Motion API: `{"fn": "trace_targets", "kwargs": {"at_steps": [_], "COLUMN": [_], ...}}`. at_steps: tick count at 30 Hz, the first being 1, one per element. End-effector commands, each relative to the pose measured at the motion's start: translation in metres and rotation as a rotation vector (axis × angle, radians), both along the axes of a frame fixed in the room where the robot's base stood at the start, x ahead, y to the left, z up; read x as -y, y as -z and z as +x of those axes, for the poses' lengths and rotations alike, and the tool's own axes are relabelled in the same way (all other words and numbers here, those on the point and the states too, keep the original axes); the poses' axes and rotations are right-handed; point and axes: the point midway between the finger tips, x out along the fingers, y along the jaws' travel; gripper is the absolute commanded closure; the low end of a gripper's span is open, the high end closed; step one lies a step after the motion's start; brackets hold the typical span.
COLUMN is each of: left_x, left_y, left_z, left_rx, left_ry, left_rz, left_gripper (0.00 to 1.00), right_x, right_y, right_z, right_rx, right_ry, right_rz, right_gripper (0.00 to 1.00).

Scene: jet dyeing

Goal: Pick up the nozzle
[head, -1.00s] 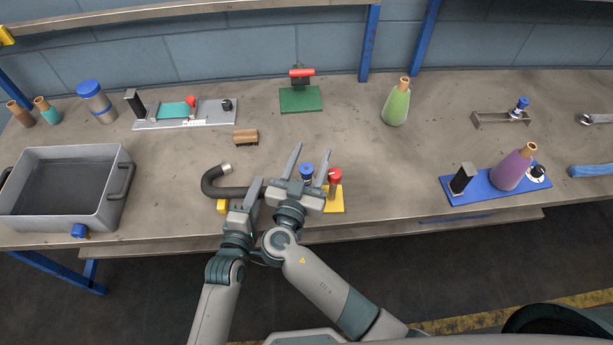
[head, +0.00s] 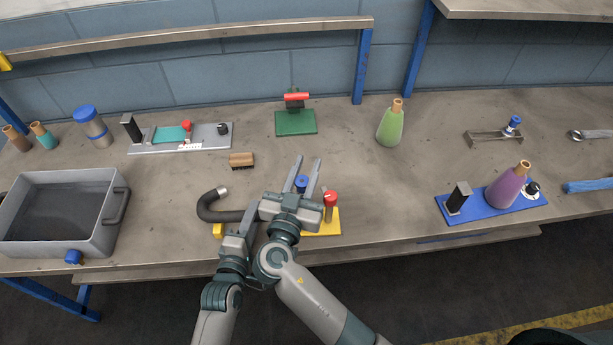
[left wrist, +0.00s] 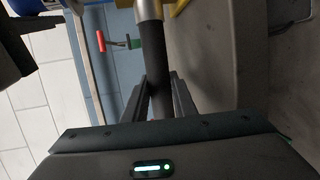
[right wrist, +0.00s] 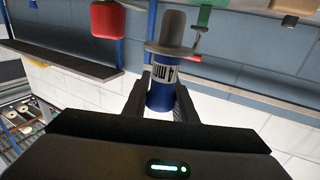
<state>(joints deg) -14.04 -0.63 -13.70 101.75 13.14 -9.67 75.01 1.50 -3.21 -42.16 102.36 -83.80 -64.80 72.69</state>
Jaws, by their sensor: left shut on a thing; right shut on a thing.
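The nozzle is blue with a grey metal tip and a "4 mm" label; it shows in the right wrist view (right wrist: 162,92), and its blue end shows in the head view (head: 301,184). My right gripper (head: 307,170) is shut on it, with a finger at each side, above or at the yellow base (head: 326,226); I cannot tell whether it is lifted. My left gripper (head: 251,212) is shut on a dark curved hose (head: 207,207), left of the right gripper. The hose also shows between its fingers in the left wrist view (left wrist: 156,65).
A red-topped piece (head: 330,200) stands on the yellow base, close to my right gripper. A brush (head: 241,160) lies behind the hose. A grey tub (head: 75,180) is at left. A green stand (head: 296,122) and green bottle (head: 390,125) stand behind. Bare table lies right of the yellow base.

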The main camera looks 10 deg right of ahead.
Motion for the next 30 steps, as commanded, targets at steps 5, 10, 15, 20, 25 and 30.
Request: {"fn": "trace_targets", "kwargs": {"at_steps": [5, 10, 15, 20, 25, 30], "left_x": [0.000, 0.000, 0.000, 0.000, 0.000, 0.000], "left_y": [0.001, 0.001, 0.001, 0.001, 0.001, 0.001], "left_z": [0.000, 0.000, 0.000, 0.000, 0.000, 0.000], "left_rx": [-0.002, -0.002, -0.002, -0.002, -0.002, -0.002], "left_ry": [0.000, 0.000, 0.000, 0.000, 0.000, 0.000], "left_rz": [0.001, 0.001, 0.001, 0.001, 0.001, 0.001], "left_gripper": [0.99, 0.99, 0.99, 0.99, 0.99, 0.54], "right_x": [0.000, 0.001, 0.001, 0.001, 0.001, 0.000], "right_y": [-0.031, -0.051, -0.058, -0.058, -0.058, -0.058], "right_z": [0.000, 0.000, 0.000, 0.000, 0.000, 0.000], "right_rx": [0.003, 0.002, 0.001, 0.001, 0.001, 0.001], "right_ry": [0.000, 0.001, 0.000, 0.000, 0.000, 0.000], "right_rz": [0.004, 0.002, 0.000, -0.001, -0.001, -0.001], "right_gripper": [0.98, 0.98, 0.98, 0.98, 0.98, 0.98]}}
